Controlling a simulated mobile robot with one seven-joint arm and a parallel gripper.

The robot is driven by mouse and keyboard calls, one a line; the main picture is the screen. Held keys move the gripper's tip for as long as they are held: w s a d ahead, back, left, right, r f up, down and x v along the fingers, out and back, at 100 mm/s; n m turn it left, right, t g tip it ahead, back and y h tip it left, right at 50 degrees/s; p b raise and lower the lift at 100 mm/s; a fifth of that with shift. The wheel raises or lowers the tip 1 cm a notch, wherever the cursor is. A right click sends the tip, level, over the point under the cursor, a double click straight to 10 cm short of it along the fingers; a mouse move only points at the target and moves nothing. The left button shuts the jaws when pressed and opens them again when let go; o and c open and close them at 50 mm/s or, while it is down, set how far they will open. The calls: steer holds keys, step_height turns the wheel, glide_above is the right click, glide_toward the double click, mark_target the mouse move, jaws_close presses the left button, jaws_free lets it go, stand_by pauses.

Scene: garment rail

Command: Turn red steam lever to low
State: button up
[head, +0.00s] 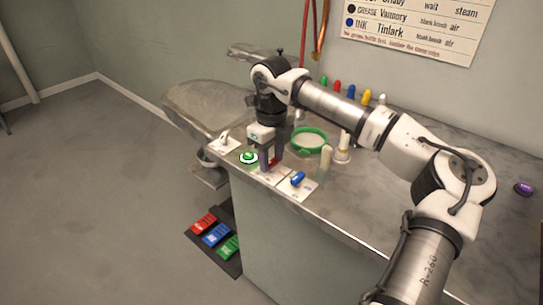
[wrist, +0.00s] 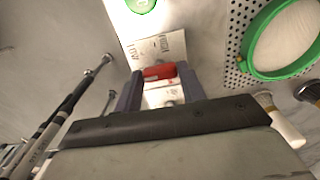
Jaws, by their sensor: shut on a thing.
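The red steam lever (wrist: 158,72) sits between the two fingers of my gripper (wrist: 160,77) in the wrist view. My gripper is shut on it. The lever is on a pale plate (wrist: 152,47) with printed end labels; one reads like "LOW" at the left, the other like "HIGH" at the right. The lever lies roughly crosswise between the fingers. In the head view my gripper (head: 270,160) points down at the counter's front edge, and a bit of the red lever (head: 274,161) shows between its fingers; the rest is hidden.
The counter's right part is mostly clear.

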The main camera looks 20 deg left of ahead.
mark_target(271, 161)
steer(key=shift+m, duration=0.3)
steer(key=m+b, duration=0.2)
steer(key=m, duration=0.1)
steer(key=m+b, duration=0.1)
steer(key=m, duration=0.4)
steer(key=shift+b, duration=0.35)
steer(key=o, duration=1)
step_height(271, 161, up, 14)
steer(key=shift+f, duration=0.1)
